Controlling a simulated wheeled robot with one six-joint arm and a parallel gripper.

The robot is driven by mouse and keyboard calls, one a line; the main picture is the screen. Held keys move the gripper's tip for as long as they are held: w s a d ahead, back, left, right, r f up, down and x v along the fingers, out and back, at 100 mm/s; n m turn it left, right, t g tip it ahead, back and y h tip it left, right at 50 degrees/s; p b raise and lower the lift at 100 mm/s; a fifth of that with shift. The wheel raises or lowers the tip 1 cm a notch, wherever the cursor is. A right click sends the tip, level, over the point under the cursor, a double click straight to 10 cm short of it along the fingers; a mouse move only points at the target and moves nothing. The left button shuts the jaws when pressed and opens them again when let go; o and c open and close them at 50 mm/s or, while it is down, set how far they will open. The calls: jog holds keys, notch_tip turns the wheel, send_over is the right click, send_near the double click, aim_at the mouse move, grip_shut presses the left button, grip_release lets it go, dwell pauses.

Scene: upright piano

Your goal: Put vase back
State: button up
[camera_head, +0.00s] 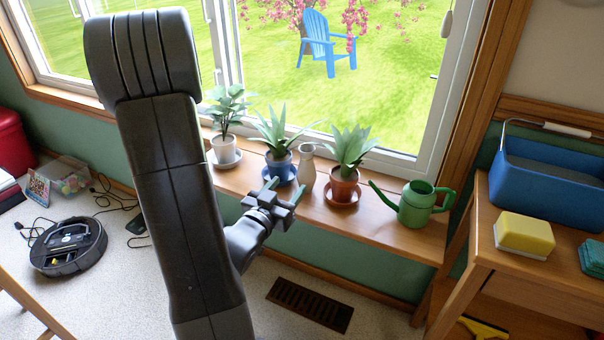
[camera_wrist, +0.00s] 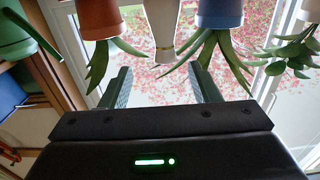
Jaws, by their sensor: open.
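The vase (camera_head: 307,168), small, pale and narrow-necked, stands upright on the wooden window sill (camera_head: 384,232). It is between a plant in a blue pot and a plant in a terracotta pot. My gripper (camera_head: 285,187) is open and empty, at the front of the sill, just in front of and a little left of the vase. The wrist view is upside down. There the vase (camera_wrist: 163,22) hangs from the top edge, in line with the gap between my open fingers (camera_wrist: 164,84), and looks apart from them. Its base is cut off there.
The blue pot (camera_head: 279,168) and terracotta pot (camera_head: 343,188) stand close on either side of the vase. A white pot (camera_head: 223,149) is farther left, a green watering can (camera_head: 414,204) farther right. The window is behind. A robot vacuum (camera_head: 68,246) is on the floor.

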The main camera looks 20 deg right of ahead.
aim_at(304, 161)
jog(key=x, duration=0.7)
jog(key=shift+w+a+r+b+x, duration=0.1)
jog(key=shift+b+x, duration=0.15)
jog(key=shift+x, duration=0.8)
jog(key=shift+w+a+r+b+x, duration=0.1)
jog(key=shift+b+x, duration=0.1)
jog(key=shift+x, duration=0.85)
jog(key=shift+w+a+r+b+x, duration=0.15)
jog(key=shift+b+x, duration=0.1)
jog(key=shift+x, duration=0.8)
jog(key=shift+s, duration=0.1)
jog(key=shift+c, duration=0.5)
grip_shut()
